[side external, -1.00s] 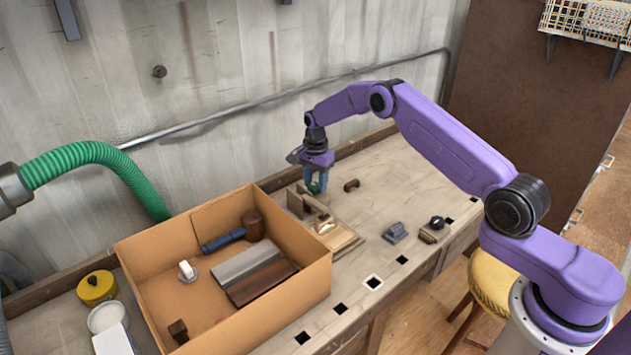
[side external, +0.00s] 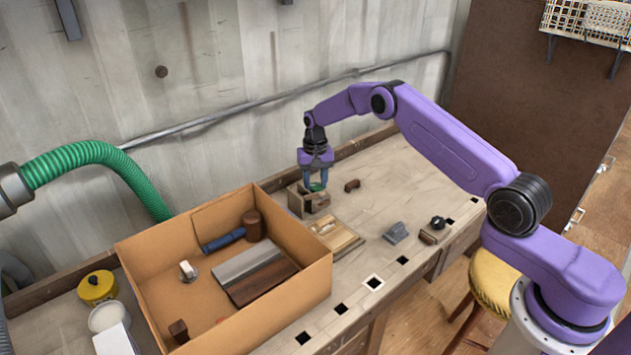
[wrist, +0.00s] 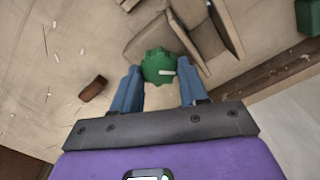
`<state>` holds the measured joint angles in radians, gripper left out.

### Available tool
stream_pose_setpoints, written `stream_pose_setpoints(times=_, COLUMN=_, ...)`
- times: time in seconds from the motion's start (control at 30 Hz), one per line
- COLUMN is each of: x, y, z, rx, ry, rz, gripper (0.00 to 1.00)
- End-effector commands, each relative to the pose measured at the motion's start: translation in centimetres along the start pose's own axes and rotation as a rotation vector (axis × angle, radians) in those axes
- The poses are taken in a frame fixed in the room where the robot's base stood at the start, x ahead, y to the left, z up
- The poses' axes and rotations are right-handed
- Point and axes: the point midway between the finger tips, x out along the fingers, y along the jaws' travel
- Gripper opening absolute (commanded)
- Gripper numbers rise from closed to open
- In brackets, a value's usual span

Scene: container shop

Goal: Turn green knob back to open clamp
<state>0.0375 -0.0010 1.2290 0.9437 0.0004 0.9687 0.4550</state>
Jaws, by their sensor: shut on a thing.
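The green knob (wrist: 158,66) is round with a notched edge and a pale pointer mark that points right in the wrist view. It sits between the two blue fingers of my gripper (wrist: 160,84), which is shut on it. In the side view my gripper (side external: 316,181) points straight down, with the green knob (side external: 315,187) low between its fingertips. The wooden clamp (side external: 297,202) stands on the bench just below and beside the knob. In the wrist view its brown blocks (wrist: 150,41) lie against the knob. The gap between its jaws is partly hidden.
A flat wooden board (side external: 345,238) lies in front of the clamp. A small brown piece (side external: 352,185) lies to its right. A large cardboard box (side external: 160,250) with tools stands at the left. A grey block (side external: 395,233) and a black-knobbed piece (side external: 437,223) lie at the right.

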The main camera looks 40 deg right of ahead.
Motion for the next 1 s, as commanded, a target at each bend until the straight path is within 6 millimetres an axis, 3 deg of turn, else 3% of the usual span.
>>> stream_pose_setpoints(times=0.5, x=-0.05, y=-0.18, z=0.06, rx=-0.455, ry=-0.001, rz=0.001, gripper=0.13)
stream_pose_setpoints(times=1.0, x=-0.05, y=-0.25, z=0.11, rx=-0.654, ry=-0.001, rz=0.001, gripper=0.13)
